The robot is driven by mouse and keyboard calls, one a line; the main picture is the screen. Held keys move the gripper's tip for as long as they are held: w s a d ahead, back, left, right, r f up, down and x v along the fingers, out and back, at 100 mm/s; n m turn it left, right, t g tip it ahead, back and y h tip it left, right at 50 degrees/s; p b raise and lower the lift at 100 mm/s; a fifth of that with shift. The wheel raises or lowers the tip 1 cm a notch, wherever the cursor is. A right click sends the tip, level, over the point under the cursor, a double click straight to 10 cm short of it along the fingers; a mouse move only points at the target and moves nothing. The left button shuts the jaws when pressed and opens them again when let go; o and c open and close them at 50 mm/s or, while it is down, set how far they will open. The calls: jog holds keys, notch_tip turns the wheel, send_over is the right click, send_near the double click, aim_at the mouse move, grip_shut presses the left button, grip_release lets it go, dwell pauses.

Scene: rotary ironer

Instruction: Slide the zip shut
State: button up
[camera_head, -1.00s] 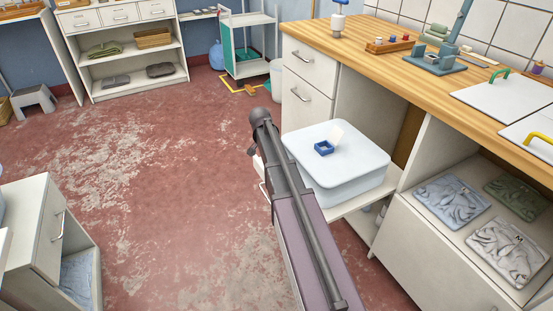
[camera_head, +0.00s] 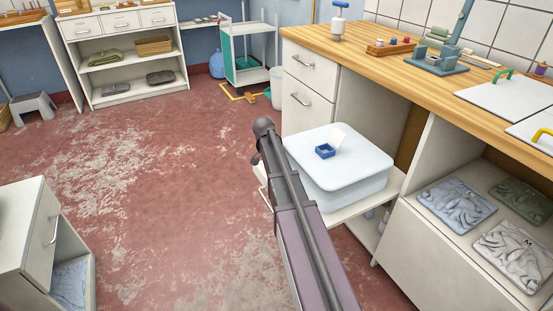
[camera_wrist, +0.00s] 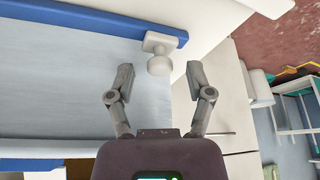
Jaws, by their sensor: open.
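My gripper (camera_wrist: 160,78) is open and empty in the wrist view, its two fingers spread apart. Just beyond the fingertips, roughly centred between them, is a pale round knob (camera_wrist: 160,66) on a square base (camera_wrist: 158,42). The base sits by a blue strip (camera_wrist: 90,17) along a pale blue surface (camera_wrist: 60,95). I cannot tell whether the knob is the zip's pull; no zip teeth can be made out. In the head view only my arm shows, and the gripper's fingers cannot be seen.
A wooden worktop (camera_head: 400,62) runs along the right, above shelves with bagged folded cloths (camera_head: 456,202). A white cabinet (camera_head: 28,235) stands at lower left. The red floor (camera_head: 160,170) between is clear.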

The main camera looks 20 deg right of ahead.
grip_shut()
jog(key=shift+s, duration=0.1)
